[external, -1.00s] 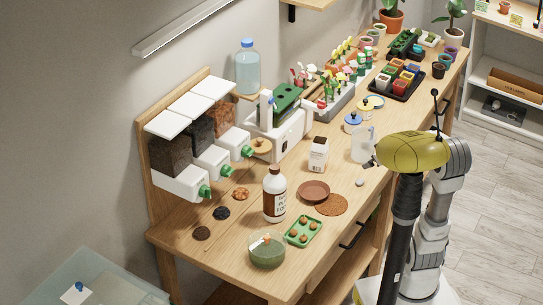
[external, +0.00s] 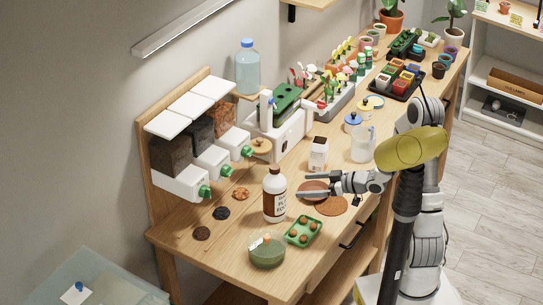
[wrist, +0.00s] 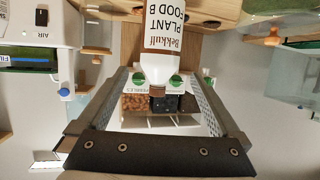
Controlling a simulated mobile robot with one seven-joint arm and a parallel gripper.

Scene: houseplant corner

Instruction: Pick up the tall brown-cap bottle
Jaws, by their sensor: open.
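The tall bottle (external: 275,200) is white with a brown-and-white label and stands upright on the wooden bench. In the wrist view the bottle (wrist: 162,30) appears upside down, its brown cap (wrist: 157,90) lying between the finger outlines. My gripper (external: 303,186) is open and empty, level with the bottle's upper part. Its fingers point left at the bottle, and a small gap shows between the fingertips and the bottle in the external view.
A brown saucer (external: 312,185) and a round cork mat (external: 331,206) lie below my gripper. A green tray (external: 303,231) and a green bowl (external: 267,251) stand in front of the bottle. Dispensers (external: 182,182) stand at left.

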